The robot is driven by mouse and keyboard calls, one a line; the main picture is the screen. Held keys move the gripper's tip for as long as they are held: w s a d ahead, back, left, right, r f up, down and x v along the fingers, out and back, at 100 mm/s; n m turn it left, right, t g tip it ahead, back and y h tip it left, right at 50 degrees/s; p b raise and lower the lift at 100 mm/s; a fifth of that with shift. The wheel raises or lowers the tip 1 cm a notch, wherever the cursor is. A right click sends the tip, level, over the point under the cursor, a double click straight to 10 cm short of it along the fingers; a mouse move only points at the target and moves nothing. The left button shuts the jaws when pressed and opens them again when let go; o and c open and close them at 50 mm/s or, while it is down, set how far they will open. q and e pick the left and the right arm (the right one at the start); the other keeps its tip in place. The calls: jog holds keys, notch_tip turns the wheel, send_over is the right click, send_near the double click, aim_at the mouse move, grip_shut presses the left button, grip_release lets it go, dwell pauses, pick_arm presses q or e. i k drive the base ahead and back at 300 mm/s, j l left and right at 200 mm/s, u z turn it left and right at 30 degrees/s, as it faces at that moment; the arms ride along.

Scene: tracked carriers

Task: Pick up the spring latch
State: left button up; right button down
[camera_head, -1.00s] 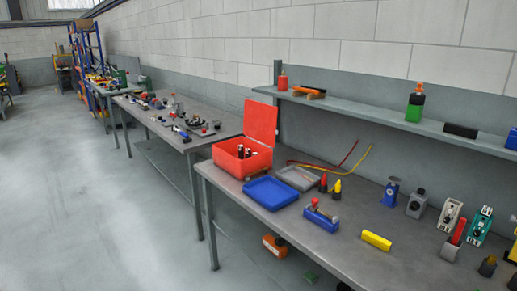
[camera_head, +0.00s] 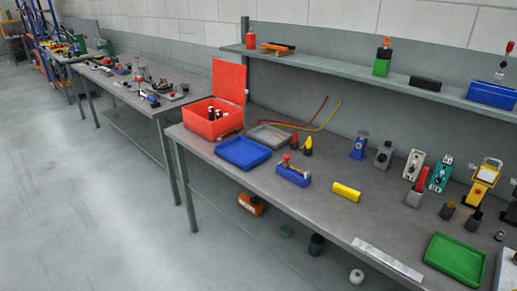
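I cannot pick out the spring latch for sure; the small parts on the workbench (camera_head: 300,215) are too small to name with certainty. A row of small devices stands along the bench's back: a blue one (camera_head: 359,147), a grey one (camera_head: 383,156), a white one (camera_head: 413,166), a green one (camera_head: 441,174) and a yellow one (camera_head: 484,182). A blue block with a red-tipped part (camera_head: 293,173) and a yellow block (camera_head: 346,192) lie nearer the front. Neither of my grippers is in view.
An open red box (camera_head: 212,120), a blue tray (camera_head: 243,153) and a grey tray (camera_head: 268,137) occupy the bench's left end. A green tray (camera_head: 455,259) and a metal strip (camera_head: 387,262) lie at right. A shelf (camera_head: 340,70) runs above. The floor at left is clear.

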aim_at(299, 178)
jog(key=z, duration=1)
jog(key=i+j+z, duration=0.1)
jog(key=j+z, duration=0.8)
jog(key=j, duration=0.15)
jog(key=j+z, duration=0.4)
jog(key=j, duration=0.15)
jog(key=k+j, duration=0.1)
jog(key=j, duration=0.35)
jog(key=k+j+z, duration=0.1)
jog(key=j, duration=0.35)
jog(key=k+j, duration=0.1)
jog(key=j, duration=0.35)
jog(key=k+j+z, duration=0.1)
jog(key=j, duration=0.3)
jog(key=k+j+z, duration=0.1)
jog(key=j, duration=0.35)
jog(key=k+j, duration=0.15)
jog(key=j, duration=0.25)
